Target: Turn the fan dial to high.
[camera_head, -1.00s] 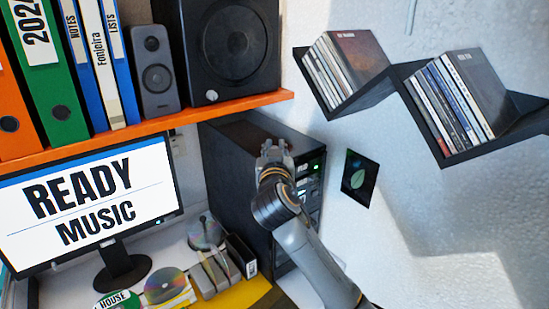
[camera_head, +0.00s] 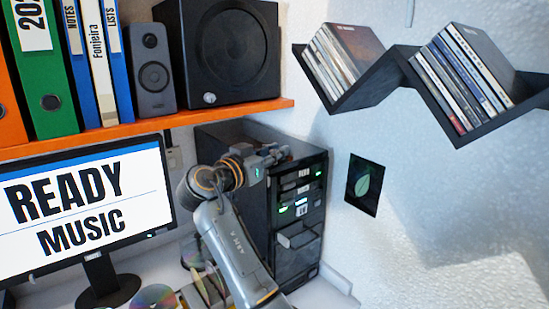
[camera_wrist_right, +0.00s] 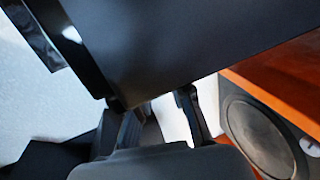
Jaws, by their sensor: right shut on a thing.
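The black computer tower (camera_head: 245,200) stands under the orange shelf, its front panel facing right. The panel has green lights and small pale labels that are hard to read. I cannot make out the fan dial in either view. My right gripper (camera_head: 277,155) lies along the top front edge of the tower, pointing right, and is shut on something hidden. In the right wrist view its fingers (camera_wrist_right: 158,100) meet the edge of the tower's dark side (camera_wrist_right: 170,45), and their tips are hidden there. My left gripper is not in view.
The orange shelf (camera_head: 140,134) with binders and speakers overhangs behind my right arm. The monitor (camera_head: 85,205) stands to the left. A black zigzag disc shelf (camera_head: 395,70) and a dark leaf picture (camera_head: 364,185) are on the wall to the right.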

